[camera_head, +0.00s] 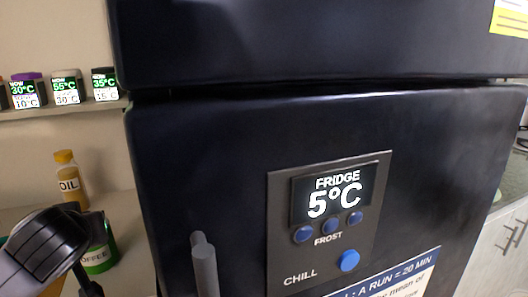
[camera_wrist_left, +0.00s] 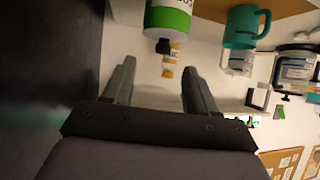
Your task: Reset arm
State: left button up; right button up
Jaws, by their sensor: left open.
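My left arm comes in at the lower left of the head view, in front of the counter and beside the dark fridge (camera_head: 230,130). In the left wrist view my left gripper (camera_wrist_left: 157,78) has its two fingers spread apart with nothing between them. A yellow-capped oil bottle (camera_head: 68,180) stands on the counter behind the arm. A green and black coffee container (camera_head: 101,258) is partly hidden by the arm. My right gripper is in neither view.
Several spice dispensers with lit displays (camera_head: 68,87) stand on a wall shelf (camera_head: 70,108). The fridge has a control panel (camera_head: 330,215) reading 5°C and a grey handle (camera_head: 204,265). In the wrist view a teal mug (camera_wrist_left: 241,27) and a green-and-white container (camera_wrist_left: 168,20) show.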

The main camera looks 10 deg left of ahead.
pick_arm(q)
jog(key=s+d+f+m+g+h, duration=0.1)
jog(key=s+d+f+m+h, duration=0.3)
jog(key=f, duration=0.5)
jog(key=s+d+f+m+g+h, duration=0.15)
jog(key=s+d+f, duration=0.3)
jog(key=f, duration=0.45)
jog(key=s+d+f+m+g+h, duration=0.25)
jog(key=s+d+f+m, duration=0.2)
jog(key=s+f, duration=0.6)
jog(key=w+d+f+t+h+p, duration=0.1)
jog(key=w+d+f+t+p, duration=0.2)
jog(key=t, duration=0.3)
jog(key=shift+w+d+f+h, duration=0.2)
jog(key=shift+w+f+h, duration=0.1)
jog(key=shift+w+f, duration=0.45)
jog(key=shift+s, duration=0.15)
